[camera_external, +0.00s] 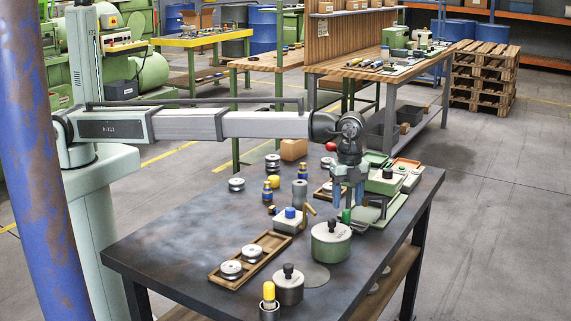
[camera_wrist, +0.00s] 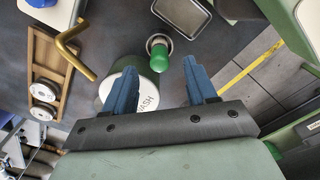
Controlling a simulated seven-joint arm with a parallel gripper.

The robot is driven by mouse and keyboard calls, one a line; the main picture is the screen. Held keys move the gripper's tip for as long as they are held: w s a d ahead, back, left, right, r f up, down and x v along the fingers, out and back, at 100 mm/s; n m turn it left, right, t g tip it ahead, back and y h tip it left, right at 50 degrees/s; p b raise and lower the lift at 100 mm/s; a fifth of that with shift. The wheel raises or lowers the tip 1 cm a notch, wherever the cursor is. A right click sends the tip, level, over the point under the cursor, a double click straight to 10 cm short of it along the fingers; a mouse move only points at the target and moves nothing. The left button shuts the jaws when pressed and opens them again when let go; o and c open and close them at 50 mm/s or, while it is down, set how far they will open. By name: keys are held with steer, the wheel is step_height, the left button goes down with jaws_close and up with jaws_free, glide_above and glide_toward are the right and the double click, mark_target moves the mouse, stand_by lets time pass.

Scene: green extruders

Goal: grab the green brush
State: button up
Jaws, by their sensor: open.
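A green-topped item (camera_wrist: 159,56), which looks like the green brush, stands in a dark ring in the wrist view, near the gap between my fingers and just beyond their tips. In the external view its green part (camera_external: 346,215) shows just below my gripper (camera_external: 349,200). My gripper (camera_wrist: 160,72) is open, with its two blue fingers apart and nothing between them. The fingers point down at the table. I cannot tell the exact height of the fingertips above the brush. The lower part of the brush is hidden.
A green pot marked "WASH" (camera_wrist: 120,78) stands close by, partly behind my left finger; it also shows externally (camera_external: 331,243). A bent brass rod (camera_wrist: 72,48), a grey tray (camera_wrist: 185,12) and a wooden tray (camera_external: 249,258) lie around. Green machines (camera_external: 385,184) stand right.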

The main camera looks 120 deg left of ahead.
mark_target(347, 210)
steer(key=shift+d+f, duration=0.1)
steer(key=shift+f, duration=3)
steer(key=shift+c, duration=0.2)
jaws_close()
